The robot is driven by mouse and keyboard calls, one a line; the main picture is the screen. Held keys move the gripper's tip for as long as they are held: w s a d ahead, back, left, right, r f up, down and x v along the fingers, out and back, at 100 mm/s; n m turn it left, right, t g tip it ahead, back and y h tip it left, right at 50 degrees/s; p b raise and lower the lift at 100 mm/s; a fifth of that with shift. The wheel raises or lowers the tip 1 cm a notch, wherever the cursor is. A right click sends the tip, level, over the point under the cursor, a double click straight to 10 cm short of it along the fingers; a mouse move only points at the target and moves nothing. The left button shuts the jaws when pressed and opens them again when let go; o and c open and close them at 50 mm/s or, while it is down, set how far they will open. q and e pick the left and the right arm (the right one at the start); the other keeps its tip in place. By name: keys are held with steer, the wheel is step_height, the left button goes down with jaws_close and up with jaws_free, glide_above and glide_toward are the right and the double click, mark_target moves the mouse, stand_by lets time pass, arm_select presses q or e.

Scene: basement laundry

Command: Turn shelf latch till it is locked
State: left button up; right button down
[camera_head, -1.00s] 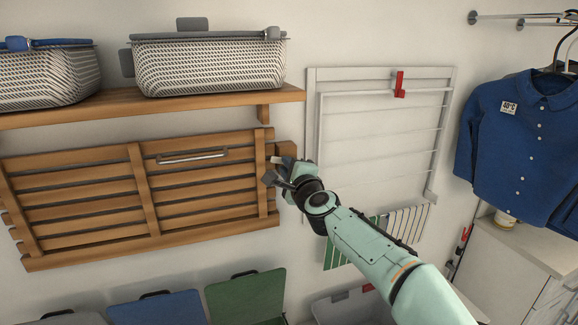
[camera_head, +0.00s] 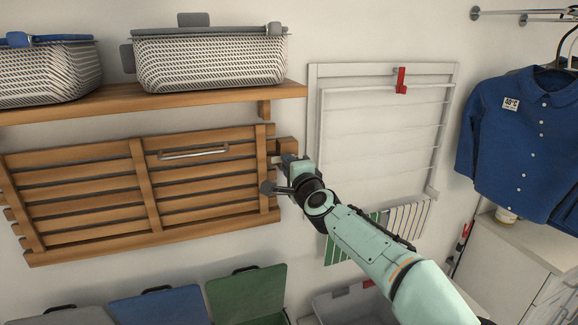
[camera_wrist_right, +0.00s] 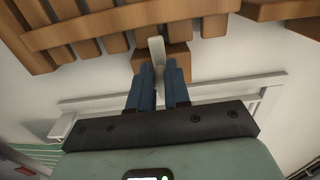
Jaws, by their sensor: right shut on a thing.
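The wooden slatted shelf (camera_head: 190,212) is folded flat against the wall below a fixed plank, with a metal bar handle near its top. A small wooden block (camera_head: 288,145) sits at its right edge and carries the latch. In the right wrist view the latch (camera_wrist_right: 157,48) is a pale grey lever standing against the wooden block (camera_wrist_right: 178,60). My right gripper (camera_head: 281,161) is at the shelf's right edge. Its blue fingers, seen in the wrist view (camera_wrist_right: 163,72), are shut on the latch lever and partly hide it. My left gripper is out of view.
Two lidded baskets (camera_head: 210,62) stand on the plank (camera_head: 200,98) above. A white drying rack (camera_head: 314,120) with a red clip hangs to the right. Blue and green bins (camera_head: 245,295) stand below. A blue shirt (camera_head: 515,125) hangs at the far right.

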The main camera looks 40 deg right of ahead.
steer(key=c, duration=1.1)
jaws_free()
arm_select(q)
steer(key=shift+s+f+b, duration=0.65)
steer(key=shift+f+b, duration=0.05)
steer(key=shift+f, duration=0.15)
arm_select(e)
steer(key=v, duration=1.3)
steer(key=shift+s, duration=0.15)
